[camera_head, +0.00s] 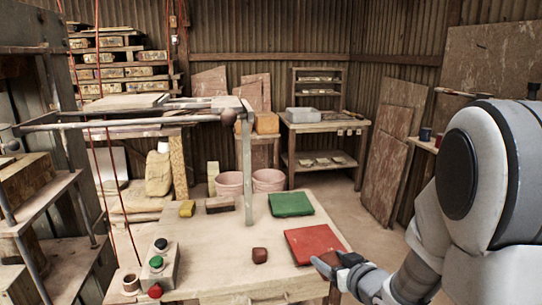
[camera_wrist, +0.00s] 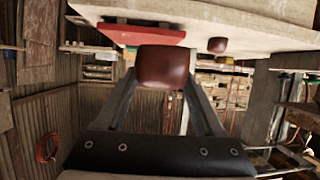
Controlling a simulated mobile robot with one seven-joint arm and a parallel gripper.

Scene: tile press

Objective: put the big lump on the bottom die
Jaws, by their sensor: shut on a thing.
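A dark red-brown lump (camera_wrist: 162,67) sits between my gripper's fingers (camera_wrist: 160,95) in the wrist view, and the fingers are shut on it. Which lump is bigger is hard to tell. The press stands at the left edge (camera_head: 40,205); I cannot clearly make out its bottom die.
The table (camera_head: 215,270) also bears a green mat (camera_head: 291,204), a yellow block (camera_head: 187,208), a brown block (camera_head: 219,204) and a button box (camera_head: 162,267). A grey post (camera_head: 247,175) rises near its back edge. The table is clear around its middle.

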